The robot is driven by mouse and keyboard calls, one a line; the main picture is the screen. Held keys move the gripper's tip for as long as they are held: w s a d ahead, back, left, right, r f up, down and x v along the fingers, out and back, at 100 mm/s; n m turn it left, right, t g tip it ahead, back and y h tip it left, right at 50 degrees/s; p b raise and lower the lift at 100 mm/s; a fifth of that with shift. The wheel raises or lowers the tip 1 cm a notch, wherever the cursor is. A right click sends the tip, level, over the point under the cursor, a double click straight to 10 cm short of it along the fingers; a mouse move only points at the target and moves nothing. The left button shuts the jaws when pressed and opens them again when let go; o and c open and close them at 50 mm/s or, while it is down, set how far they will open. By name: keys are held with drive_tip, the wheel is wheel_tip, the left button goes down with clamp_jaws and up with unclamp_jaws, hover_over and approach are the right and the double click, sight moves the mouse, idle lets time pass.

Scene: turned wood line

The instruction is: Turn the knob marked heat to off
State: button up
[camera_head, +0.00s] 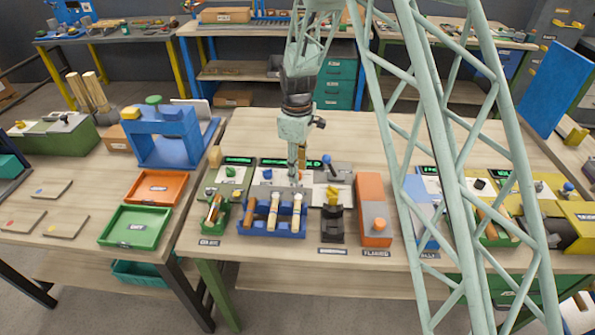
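My gripper (293,174) points down over the row of small control panels at the middle of the front bench. Its fingers are too small to tell whether they are open or shut. Below it is a grey panel with a blue knob (268,174). To the left is a panel with a green knob (231,171). To the right is a light panel with a blue knob (327,159) and a yellow lever (332,194). I cannot read the word heat on any panel, so I cannot tell which knob carries it. My gripper hides part of the panels behind it.
A blue rack (271,232) with several turned wood pieces stands in front of the panels. An orange block (373,205) is to its right. A blue press (165,136), an orange tray (157,203) and a green tray (135,241) stand left. The bench behind my gripper is clear.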

wheel_tip(320, 180, up, 11)
drive_tip(key=shift+r, duration=0.15)
idle(0.5)
drive_tip(key=shift+r, duration=0.1)
idle(0.4)
drive_tip(key=s+d+r+m+t, duration=0.1)
drive_tip(key=s+d+r+m, duration=0.1)
drive_tip(key=s+d+r, duration=0.45)
drive_tip(key=s+d+r+m, duration=0.3)
drive_tip(key=s+r, duration=0.5)
drive_tip(key=r, duration=0.2)
drive_tip(key=s+d+r+m+t, duration=0.1)
drive_tip(key=s+d+r+m, duration=0.1)
drive_tip(key=s+d+r, duration=0.45)
drive_tip(key=s+d+r+m, duration=0.1)
drive_tip(key=s+d+m, duration=0.1)
drive_tip(key=s, duration=0.7)
drive_tip(key=s+d+r+m+t, duration=0.1)
drive_tip(key=s+d+m, duration=0.1)
drive_tip(key=s, duration=0.8)
drive_tip(key=s+d+r+m+t, duration=0.1)
drive_tip(key=s+d+r+m, duration=0.1)
drive_tip(key=s, duration=0.8)
drive_tip(key=shift+s+m+b, duration=0.25)
drive_tip(key=shift+m+b, duration=0.1)
drive_tip(key=shift+m, duration=0.15)
